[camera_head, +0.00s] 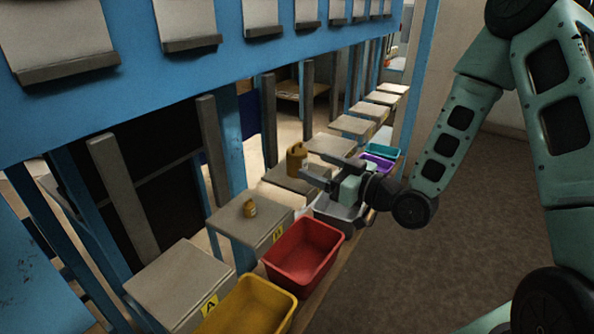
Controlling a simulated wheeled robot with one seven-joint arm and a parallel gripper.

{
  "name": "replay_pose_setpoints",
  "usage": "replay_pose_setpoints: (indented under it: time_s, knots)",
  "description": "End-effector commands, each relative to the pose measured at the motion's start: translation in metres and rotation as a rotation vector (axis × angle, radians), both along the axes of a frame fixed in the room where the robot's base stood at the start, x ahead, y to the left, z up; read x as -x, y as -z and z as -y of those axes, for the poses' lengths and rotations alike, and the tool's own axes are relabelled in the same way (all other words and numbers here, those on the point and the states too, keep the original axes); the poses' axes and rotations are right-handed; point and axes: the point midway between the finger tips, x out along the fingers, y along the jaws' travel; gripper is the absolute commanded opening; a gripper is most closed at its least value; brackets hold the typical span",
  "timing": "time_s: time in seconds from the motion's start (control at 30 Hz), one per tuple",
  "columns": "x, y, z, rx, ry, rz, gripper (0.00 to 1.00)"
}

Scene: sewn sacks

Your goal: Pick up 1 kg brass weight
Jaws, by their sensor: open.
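Two brass-coloured weights stand on separate grey platforms. The larger brass weight (296,160), with a handle-like top, is upright on a platform (283,180) near the middle of the view. The smaller brass weight (249,209) is on the nearer platform (227,220) to the lower left. No mass marking is readable, so I cannot tell which is 1 kg. My gripper (318,172) is open and empty, its fingers pointing left toward the larger weight from its right side. It appears apart from it, though the exact gap is unclear.
A red bin (303,252), a yellow bin (250,308), a grey bin (338,213), a purple bin (376,162) and a teal bin (384,150) line the platforms' right side. Grey posts (213,150) stand behind the platforms, below a blue beam (215,72). The floor at right is open.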

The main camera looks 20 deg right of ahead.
Motion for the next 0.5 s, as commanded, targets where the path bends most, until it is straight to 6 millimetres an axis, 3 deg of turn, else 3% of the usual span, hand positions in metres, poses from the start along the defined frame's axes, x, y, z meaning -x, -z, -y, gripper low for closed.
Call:
replay_pose_setpoints:
  time_s: [0.1, 0.5]
  knots:
    - [-0.016, -0.003, -0.011, -0.001, -0.002, 0.0, 0.71]
    - [-0.047, -0.011, -0.035, -0.002, -0.003, 0.001, 0.71]
